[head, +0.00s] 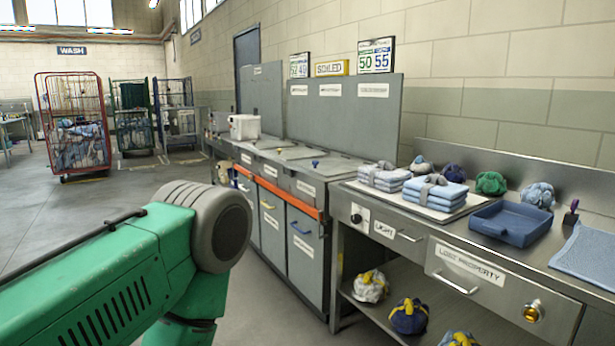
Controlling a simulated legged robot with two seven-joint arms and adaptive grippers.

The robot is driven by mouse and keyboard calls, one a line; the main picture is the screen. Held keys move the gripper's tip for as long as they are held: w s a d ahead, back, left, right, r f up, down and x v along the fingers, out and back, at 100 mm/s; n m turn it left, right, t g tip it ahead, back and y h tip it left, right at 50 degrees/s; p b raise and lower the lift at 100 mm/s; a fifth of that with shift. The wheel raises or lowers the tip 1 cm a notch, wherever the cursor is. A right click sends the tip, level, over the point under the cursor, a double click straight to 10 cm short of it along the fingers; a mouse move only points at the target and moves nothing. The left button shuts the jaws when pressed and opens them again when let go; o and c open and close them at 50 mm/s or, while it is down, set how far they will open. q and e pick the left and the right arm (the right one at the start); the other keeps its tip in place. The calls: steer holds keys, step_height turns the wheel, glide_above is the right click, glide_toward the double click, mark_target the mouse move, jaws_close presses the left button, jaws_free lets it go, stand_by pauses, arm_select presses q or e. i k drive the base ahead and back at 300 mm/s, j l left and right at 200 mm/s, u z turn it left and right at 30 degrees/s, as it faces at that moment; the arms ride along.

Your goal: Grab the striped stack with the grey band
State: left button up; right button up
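Two folded cloth stacks sit side by side on a pale tray (409,206) on the steel counter at the right. The left stack (384,178) looks white and blue in stripes, with a grey band over its top. The right stack (436,191) looks plainer light blue and also has a grey band, with a knot on top. My green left arm comes in from the left, well short of the counter. Neither of my grippers is in view, and my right arm does not show.
A blue empty tray (511,222) and several tied bundles, one green (491,183), share the counter. A shelf below holds more bundles (409,316). Grey lidded bins (304,246) stand left of the counter. Wheeled cages (73,125) stand far left; the floor between is clear.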

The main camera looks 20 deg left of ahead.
mark_target(383, 176)
steer(key=u, duration=0.2)
steer(key=i+z, duration=0.25)
steer(key=z, duration=0.2)
steer(key=i+j+z, duration=0.2)
steer(key=z, duration=0.25)
steer(key=i+j, duration=0.05)
